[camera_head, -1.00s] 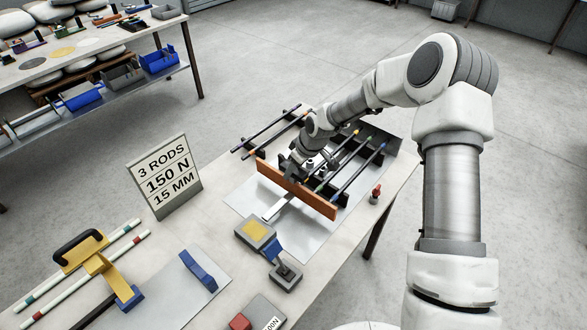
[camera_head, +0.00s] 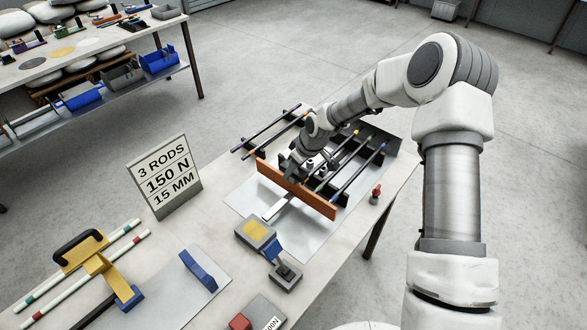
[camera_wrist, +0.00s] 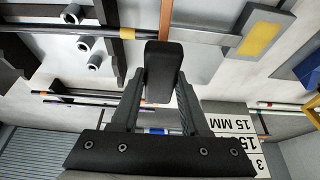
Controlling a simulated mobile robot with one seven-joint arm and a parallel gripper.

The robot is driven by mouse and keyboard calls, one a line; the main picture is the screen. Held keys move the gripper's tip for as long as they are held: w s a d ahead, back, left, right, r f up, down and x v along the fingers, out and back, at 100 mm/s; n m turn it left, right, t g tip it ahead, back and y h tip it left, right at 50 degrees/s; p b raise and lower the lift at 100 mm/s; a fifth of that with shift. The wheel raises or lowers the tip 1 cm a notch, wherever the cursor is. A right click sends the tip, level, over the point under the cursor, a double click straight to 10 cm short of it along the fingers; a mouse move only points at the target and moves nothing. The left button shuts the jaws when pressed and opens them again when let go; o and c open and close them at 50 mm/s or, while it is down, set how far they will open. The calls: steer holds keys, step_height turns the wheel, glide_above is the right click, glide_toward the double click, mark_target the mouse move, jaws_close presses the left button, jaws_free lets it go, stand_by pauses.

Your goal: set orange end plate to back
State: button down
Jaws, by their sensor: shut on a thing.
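The orange end plate (camera_head: 296,189) stands upright across the near side of the rod fixture in the head view. My gripper (camera_head: 296,163) is low over the fixture, just behind the plate; its fingertips are largely hidden there by my wrist and the plate. In the wrist view my gripper (camera_wrist: 160,88) is shut on a dark rounded block (camera_wrist: 163,62). I cannot tell from these frames how this block joins the orange plate. Several dark rods with coloured tips, such as one rod (camera_head: 361,171), run back from the plate.
A silver bar (camera_head: 279,207) leads from the fixture toward a grey box with a yellow pad (camera_head: 256,230). A sign (camera_head: 164,176) stands to the left. A small red-topped piece (camera_head: 375,194) stands near the right table edge. A yellow frame tool (camera_head: 100,265) lies front left.

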steer(key=s+a+b, duration=0.4)
steer(key=s+a, duration=0.2)
steer(key=s, duration=0.2)
steer(key=shift+s+a, duration=0.15)
steer(key=shift+a, duration=0.1)
steer(key=shift+c, duration=2)
jaws_free()
steer(key=shift+s+a, duration=0.1)
steer(key=shift+r, duration=0.1)
steer(key=p+v, duration=0.1)
steer(key=v, duration=1.6)
steer(key=shift+r+p, duration=0.15)
steer(key=shift+p, duration=0.2)
